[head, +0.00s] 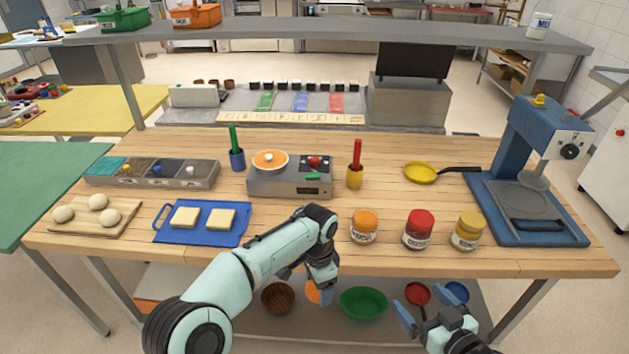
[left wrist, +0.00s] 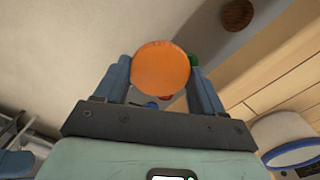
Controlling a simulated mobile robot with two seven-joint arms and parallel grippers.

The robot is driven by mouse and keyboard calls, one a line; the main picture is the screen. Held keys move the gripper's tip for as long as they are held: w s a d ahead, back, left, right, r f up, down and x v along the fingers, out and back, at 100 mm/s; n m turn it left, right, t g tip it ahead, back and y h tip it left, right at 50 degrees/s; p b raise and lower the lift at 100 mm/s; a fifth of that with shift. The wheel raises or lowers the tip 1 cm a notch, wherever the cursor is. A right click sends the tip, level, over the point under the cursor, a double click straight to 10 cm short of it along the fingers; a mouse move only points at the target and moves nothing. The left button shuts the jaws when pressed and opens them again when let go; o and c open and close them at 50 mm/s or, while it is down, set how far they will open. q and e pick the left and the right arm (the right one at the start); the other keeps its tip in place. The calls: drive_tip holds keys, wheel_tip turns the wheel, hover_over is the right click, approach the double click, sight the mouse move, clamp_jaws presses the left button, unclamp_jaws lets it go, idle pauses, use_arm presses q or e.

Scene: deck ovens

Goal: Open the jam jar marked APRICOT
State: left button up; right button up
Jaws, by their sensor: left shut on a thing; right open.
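Three jars stand in a row near the front edge of the wooden table: an orange-topped jar (head: 363,227), a red-topped jar (head: 419,229) and a yellow-topped jar (head: 468,231). Their labels are too small to read. I cannot tell whether the orange top is a lid or bare jam. My left gripper (head: 318,290) is in front of the table edge, left of and below the orange jar. It is shut on a round orange disc that looks like a lid (left wrist: 161,69), seen between its fingers in the left wrist view. My right gripper (head: 428,312) is open and empty in front of the table.
A blue press (head: 540,140) stands right of the jars. A scale (head: 290,180), red and green utensils in cups, a blue board (head: 205,235) and a yellow pan (head: 420,172) occupy the table. Several bowls, including a green one (head: 364,303), are on the lower shelf.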

use_arm(q)
drive_tip(key=a+f+n, duration=0.2)
drive_tip(key=a+n, duration=0.4)
drive_tip(key=a, duration=0.1)
drive_tip(key=a+f+n, duration=0.3)
drive_tip(key=a+n, duration=0.3)
drive_tip(key=shift+s+a+f, duration=0.2)
drive_tip(key=shift+a+f, duration=0.1)
drive_tip(key=shift+a, duration=0.05)
